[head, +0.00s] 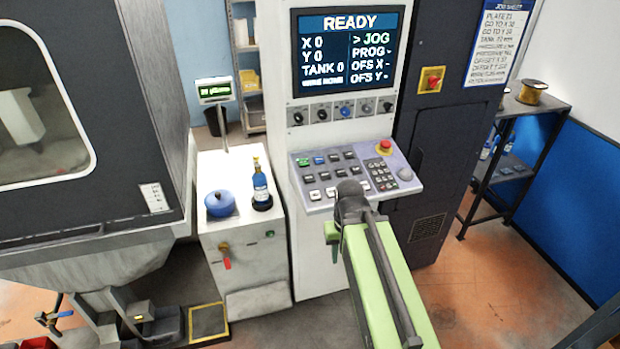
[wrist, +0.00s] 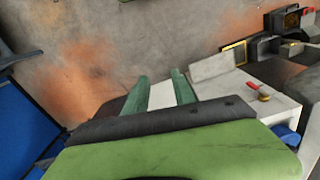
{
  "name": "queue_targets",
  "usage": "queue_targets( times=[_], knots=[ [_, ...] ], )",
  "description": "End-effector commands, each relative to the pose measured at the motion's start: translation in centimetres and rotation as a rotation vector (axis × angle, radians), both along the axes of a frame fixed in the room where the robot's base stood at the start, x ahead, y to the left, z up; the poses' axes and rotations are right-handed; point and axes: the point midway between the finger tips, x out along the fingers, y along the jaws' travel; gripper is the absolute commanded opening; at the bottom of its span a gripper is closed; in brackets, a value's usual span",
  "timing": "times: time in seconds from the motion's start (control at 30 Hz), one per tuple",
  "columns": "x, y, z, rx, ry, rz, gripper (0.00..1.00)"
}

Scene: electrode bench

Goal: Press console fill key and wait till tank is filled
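The console screen (head: 346,50) reads READY, with X 0, Y 0, TANK 0 and a marker beside JOG. Key labels are too small to read, so I cannot tell which is fill. My arm hides part of the panel's lower middle. My gripper (wrist: 160,76) shows two green fingers apart, with nothing between them. In the head view its green finger shows below the panel's front edge, pointing downward.
A red emergency button (head: 384,147) and a keypad (head: 380,174) are on the panel's right. A white cabinet (head: 245,265) at left carries a blue pot (head: 220,203) and a blue bottle (head: 261,185). A dark rack (head: 520,140) stands at right. Floor in front is partly clear.

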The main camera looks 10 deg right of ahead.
Motion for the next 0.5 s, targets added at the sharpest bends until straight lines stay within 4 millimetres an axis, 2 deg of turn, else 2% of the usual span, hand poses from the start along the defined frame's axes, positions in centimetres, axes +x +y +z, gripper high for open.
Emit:
queue_targets(
  times=[0.03, 0.2, 0.5],
  knots=[
    [0.0, 0.0, 0.0, 0.0, 0.0, 0.0, 0.23],
    [0.0, 0.0, 0.0, 0.0, 0.0, 0.0, 0.01],
    [0.0, 0.0, 0.0, 0.0, 0.0, 0.0, 0.0]
  ],
)
